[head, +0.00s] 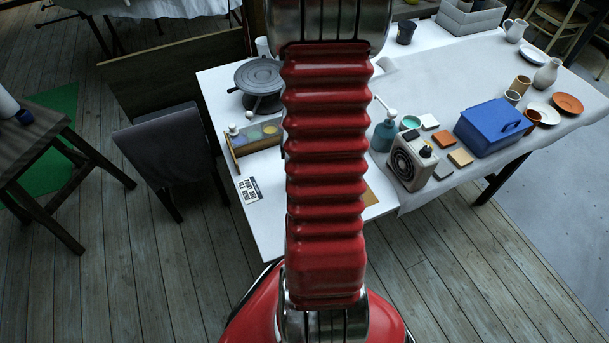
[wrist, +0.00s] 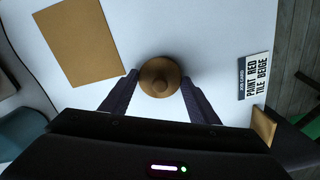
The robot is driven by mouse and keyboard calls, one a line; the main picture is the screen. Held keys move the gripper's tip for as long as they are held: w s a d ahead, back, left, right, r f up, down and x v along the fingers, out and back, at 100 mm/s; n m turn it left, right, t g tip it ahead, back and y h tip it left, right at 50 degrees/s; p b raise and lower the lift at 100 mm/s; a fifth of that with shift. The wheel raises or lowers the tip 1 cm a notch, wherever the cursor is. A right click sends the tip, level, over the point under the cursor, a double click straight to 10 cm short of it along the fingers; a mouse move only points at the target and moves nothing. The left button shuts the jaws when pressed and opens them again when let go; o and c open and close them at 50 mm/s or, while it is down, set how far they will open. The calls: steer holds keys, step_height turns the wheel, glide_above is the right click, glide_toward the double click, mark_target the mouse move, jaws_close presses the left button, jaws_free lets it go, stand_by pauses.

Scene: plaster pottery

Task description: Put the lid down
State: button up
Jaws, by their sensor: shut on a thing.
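A round brown lid (wrist: 160,77) with a knob in its middle shows in the wrist view, seen from above. My gripper (wrist: 160,82) is shut on it, with one dark finger at its left side and one at its right. White table top (wrist: 205,35) lies beneath; I cannot tell whether the lid touches it or is held above it. In the head view my red arm hides the lid and the gripper.
A tan board (wrist: 80,42) lies left of the lid and a job card (wrist: 256,75) lies right. The head view shows a turntable (head: 259,77), a paint rack (head: 256,137), a fan heater (head: 411,163) and a blue box (head: 487,128). White surface around the lid is bare.

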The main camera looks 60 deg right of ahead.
steer(key=shift+f, duration=0.15)
steer(key=o, duration=1)
step_height(320, 180, up, 12)
steer(key=shift+r, duration=0.1)
stand_by(0.5)
stand_by(0.6)
